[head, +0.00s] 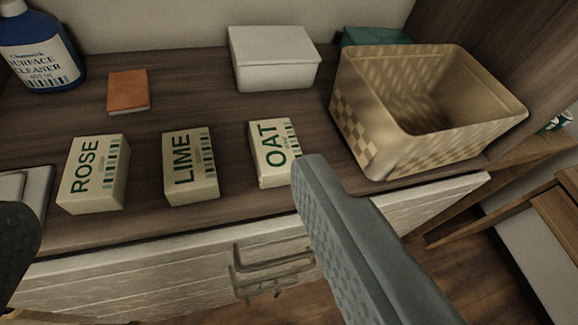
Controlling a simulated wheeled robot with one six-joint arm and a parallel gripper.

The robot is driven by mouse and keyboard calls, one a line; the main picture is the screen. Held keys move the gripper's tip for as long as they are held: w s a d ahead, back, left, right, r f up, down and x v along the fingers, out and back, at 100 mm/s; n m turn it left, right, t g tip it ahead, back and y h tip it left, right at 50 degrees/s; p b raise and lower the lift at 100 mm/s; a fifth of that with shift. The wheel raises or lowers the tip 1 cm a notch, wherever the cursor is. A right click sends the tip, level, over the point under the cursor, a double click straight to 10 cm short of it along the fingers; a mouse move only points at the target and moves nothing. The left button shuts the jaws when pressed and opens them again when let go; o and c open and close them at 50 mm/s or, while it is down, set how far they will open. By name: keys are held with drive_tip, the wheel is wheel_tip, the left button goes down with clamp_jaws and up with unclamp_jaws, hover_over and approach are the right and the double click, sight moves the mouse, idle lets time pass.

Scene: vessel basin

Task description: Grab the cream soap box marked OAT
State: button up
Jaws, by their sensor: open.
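The cream soap box marked OAT (269,150) lies on the wooden counter, the rightmost of three similar boxes. Its right edge is just behind the tip of my gripper's right finger in the picture. The box marked LIME (190,166) is left of it, and the box marked ROSE (93,174) is farther left. My gripper (168,192) is open and holds nothing. Its grey right finger reaches up from the bottom right, and a dark part of the left finger shows at the left edge.
A woven basket (372,143) stands right of the OAT box.

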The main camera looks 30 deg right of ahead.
drive_tip(key=w+d+g, duration=0.4)
drive_tip(key=w+g, duration=0.2)
drive_tip(key=w, duration=0.4)
drive_tip(key=g, duration=0.7)
hover_over(277, 144)
drive_tip(key=shift+y, duration=0.4)
drive_tip(key=f, duration=1.3)
drive_tip(key=shift+w+d+f, duration=0.15)
drive_tip(key=shift+w, duration=0.2)
drive_tip(key=shift+s+f, duration=0.15)
drive_tip(key=shift+f, duration=1.25)
drive_tip(key=shift+s+f, duration=0.15)
drive_tip(key=shift+f, duration=1.2)
drive_tip(key=shift+c, duration=0.2)
drive_tip(key=c, duration=1.1)
